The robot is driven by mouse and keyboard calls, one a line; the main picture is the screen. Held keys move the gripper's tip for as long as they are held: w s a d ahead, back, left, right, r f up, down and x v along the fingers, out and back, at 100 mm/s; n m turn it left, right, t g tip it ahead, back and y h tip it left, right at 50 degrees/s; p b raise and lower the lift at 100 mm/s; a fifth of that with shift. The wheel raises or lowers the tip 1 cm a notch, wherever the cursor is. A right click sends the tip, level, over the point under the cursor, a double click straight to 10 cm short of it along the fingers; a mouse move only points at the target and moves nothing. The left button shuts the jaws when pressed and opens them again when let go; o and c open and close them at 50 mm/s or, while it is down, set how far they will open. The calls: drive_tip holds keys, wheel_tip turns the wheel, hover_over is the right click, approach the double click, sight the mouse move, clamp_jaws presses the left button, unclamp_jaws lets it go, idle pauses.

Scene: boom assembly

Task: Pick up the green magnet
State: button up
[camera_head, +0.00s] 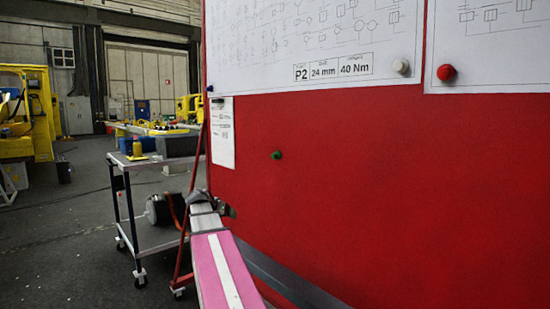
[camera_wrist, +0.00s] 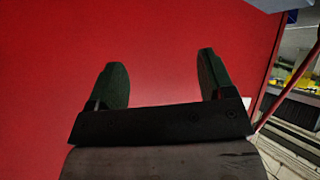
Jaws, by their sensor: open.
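The green magnet (camera_head: 277,155) is a small dark green knob on the bare part of the red board (camera_head: 350,190) in the head view. I cannot see it in the wrist view. My gripper (camera_head: 230,211) is low at the board's left edge in the head view, below and left of the magnet and apart from it. In the wrist view my gripper (camera_wrist: 162,82) has its two dark fingers spread wide, with only red board behind the gap. It is open and empty.
A red magnet (camera_head: 446,72) and a whitish magnet (camera_head: 401,66) hold diagram sheets (camera_head: 300,45) at the board's top. A small sheet (camera_head: 222,135) hangs at its left. A wheeled cart (camera_head: 130,165) stands left of the board. The board around the green magnet is clear.

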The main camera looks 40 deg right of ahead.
drive_tip(key=d+r+m+h, duration=0.4)
drive_tip(key=d+r, duration=0.7)
drive_tip(key=r, duration=0.5)
drive_tip(key=m+g+h, duration=0.2)
drive_tip(key=m, duration=0.1)
approach(272, 155)
drive_tip(key=s, duration=0.1)
drive_tip(key=d, duration=0.4)
drive_tip(key=d+f, duration=0.1)
drive_tip(key=shift+w+d, duration=0.15)
drive_tip(key=shift+d, duration=0.25)
drive_tip(key=d, duration=0.3)
drive_tip(key=w+d, duration=0.1)
drive_tip(key=shift+w+d+f, duration=0.1)
drive_tip(key=shift+d+f, duration=0.05)
drive_tip(key=shift+f, duration=0.25)
drive_tip(key=shift+d+f, duration=0.1)
drive_tip(key=shift+d, duration=0.3)
drive_tip(key=shift+c, duration=0.2)
drive_tip(key=c, duration=0.9)
